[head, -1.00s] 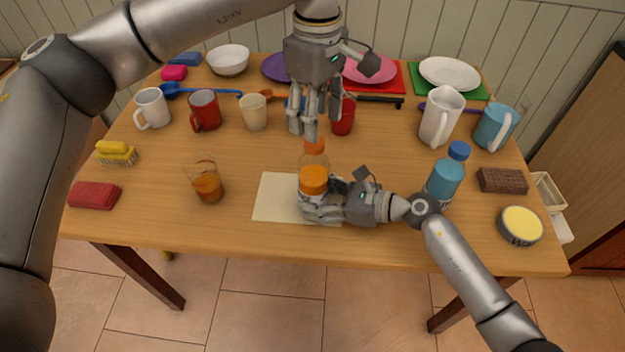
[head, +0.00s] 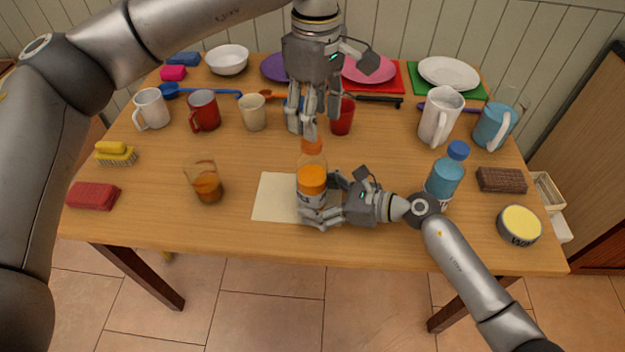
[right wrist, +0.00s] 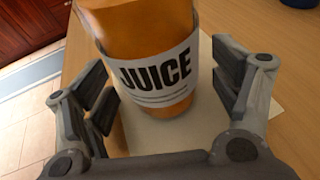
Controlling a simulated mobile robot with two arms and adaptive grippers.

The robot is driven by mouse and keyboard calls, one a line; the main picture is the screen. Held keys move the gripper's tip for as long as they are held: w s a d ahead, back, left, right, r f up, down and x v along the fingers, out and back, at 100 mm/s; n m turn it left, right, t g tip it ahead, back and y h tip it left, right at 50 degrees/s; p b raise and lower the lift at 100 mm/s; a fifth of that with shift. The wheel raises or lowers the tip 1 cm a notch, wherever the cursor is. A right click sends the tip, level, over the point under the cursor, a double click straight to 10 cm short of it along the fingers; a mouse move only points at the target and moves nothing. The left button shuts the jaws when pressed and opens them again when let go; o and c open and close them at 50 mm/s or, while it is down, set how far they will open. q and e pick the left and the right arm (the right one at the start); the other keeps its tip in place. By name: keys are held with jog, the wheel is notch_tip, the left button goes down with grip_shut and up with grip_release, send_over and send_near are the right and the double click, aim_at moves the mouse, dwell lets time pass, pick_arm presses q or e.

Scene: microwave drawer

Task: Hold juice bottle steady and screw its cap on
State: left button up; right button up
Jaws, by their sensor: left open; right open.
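The juice bottle (head: 313,181) stands upright on the pale mat (head: 271,199), clear at the top with orange juice below. An orange cap (head: 312,146) sits at its top; how tightly cannot be seen. My left gripper (head: 309,130) points down just above the cap, open and empty. My right gripper (head: 318,201) is open, with fingers on both sides of the bottle's lower part. In the right wrist view, the bottle's white "JUICE" label (right wrist: 157,73) faces the camera, with gaps between the bottle and both fingers.
A glass of orange juice (head: 207,186) stands left of the mat. A blue bottle (head: 443,181) stands right, close to my right wrist. A red cup (head: 342,117) is just behind my left fingers.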

jog(key=v, duration=1.2)
jog(key=shift+a, duration=0.1)
